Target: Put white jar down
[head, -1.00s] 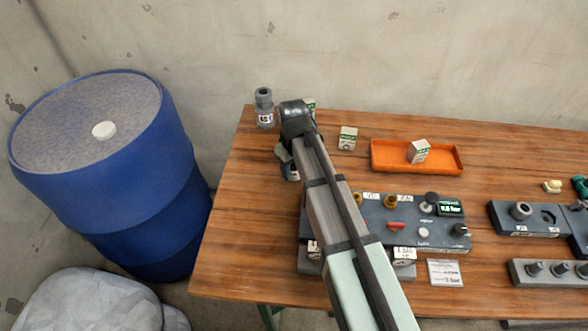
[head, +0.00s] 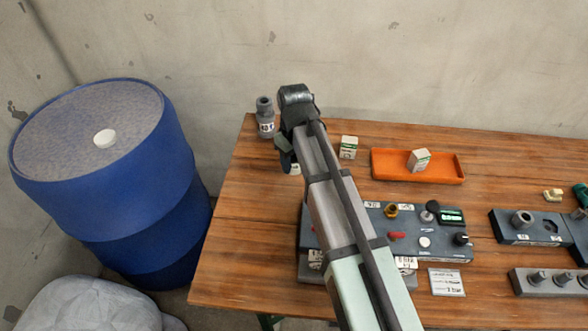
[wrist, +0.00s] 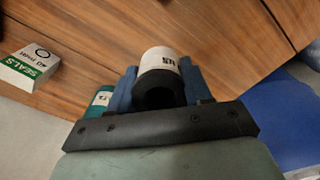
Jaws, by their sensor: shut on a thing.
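The white jar (wrist: 163,62) has a white body with dark print and a dark round end facing the wrist camera. My gripper (wrist: 160,88) is shut on it, with a blue finger on each side. In the head view my gripper (head: 287,158) is over the left back part of the table, and my own arm hides most of it and the jar. The wooden table top (wrist: 110,35) shows behind the jar in the wrist view. I cannot tell whether the jar touches it.
A grey bottle (head: 265,117) stands at the back left corner. A seals box (wrist: 32,68) shows in the wrist view, and a teal labelled thing (wrist: 101,99) is close beside the left finger. An orange tray (head: 390,176) and a control panel (head: 405,245) lie further right. Left-side table top is clear.

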